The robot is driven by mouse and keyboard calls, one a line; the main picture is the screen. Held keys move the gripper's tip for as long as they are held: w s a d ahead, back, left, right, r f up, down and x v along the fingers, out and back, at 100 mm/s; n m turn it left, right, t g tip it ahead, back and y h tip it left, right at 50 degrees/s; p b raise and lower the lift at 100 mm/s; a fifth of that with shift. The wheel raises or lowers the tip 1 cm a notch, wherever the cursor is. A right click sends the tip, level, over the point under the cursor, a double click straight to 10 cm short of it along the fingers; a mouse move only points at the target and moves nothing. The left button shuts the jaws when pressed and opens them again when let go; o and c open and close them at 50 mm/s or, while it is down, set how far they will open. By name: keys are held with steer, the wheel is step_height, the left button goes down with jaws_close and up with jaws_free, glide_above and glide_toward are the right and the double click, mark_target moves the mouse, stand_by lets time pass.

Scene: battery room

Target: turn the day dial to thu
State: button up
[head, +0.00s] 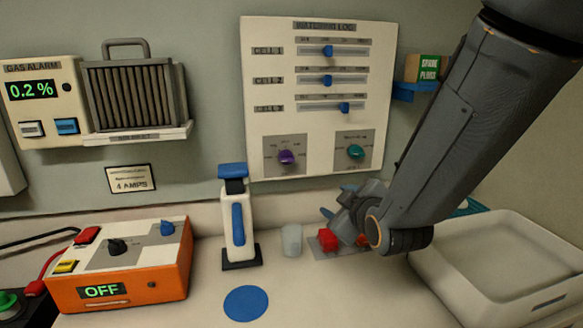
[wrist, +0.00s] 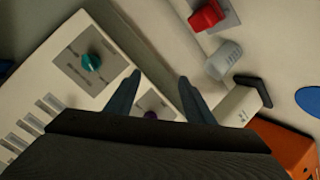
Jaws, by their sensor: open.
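The watering log board (head: 320,95) on the wall bears two dials at its bottom. A purple dial (head: 286,157) is at left and a teal dial (head: 355,152) at right, each on a grey plate. Their markings are too small to read, so I cannot tell which is the day dial or where it points. My gripper (head: 350,190) is open, below the teal dial and apart from it. In the wrist view my open gripper (wrist: 160,77) has the purple dial (wrist: 150,115) partly showing between its fingers, and the teal dial (wrist: 91,62) left of them.
A white and blue upright device (head: 238,225) stands below the purple dial. A grey cup (head: 292,240) and a red switch block (head: 327,240) are near my gripper. An orange box (head: 165,275) is at left, a pale tray (head: 480,270) at right. A blue disc (head: 245,303) lies in front.

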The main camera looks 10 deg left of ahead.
mark_target(290, 161)
steer(key=a+r+n+t+y, duration=0.3)
steer(key=a+r+n+y, duration=0.1)
steer(key=a+r, duration=0.4)
steer(key=w+a, duration=0.1)
steer(key=w, duration=0.1)
steer(key=w+a+f+p, duration=0.1)
steer(key=w+a, duration=0.2)
steer(key=shift+w+a+f, duration=0.2)
steer(key=shift+w+a, duration=0.1)
steer(key=shift+w, duration=0.1)
steer(key=c, duration=1)
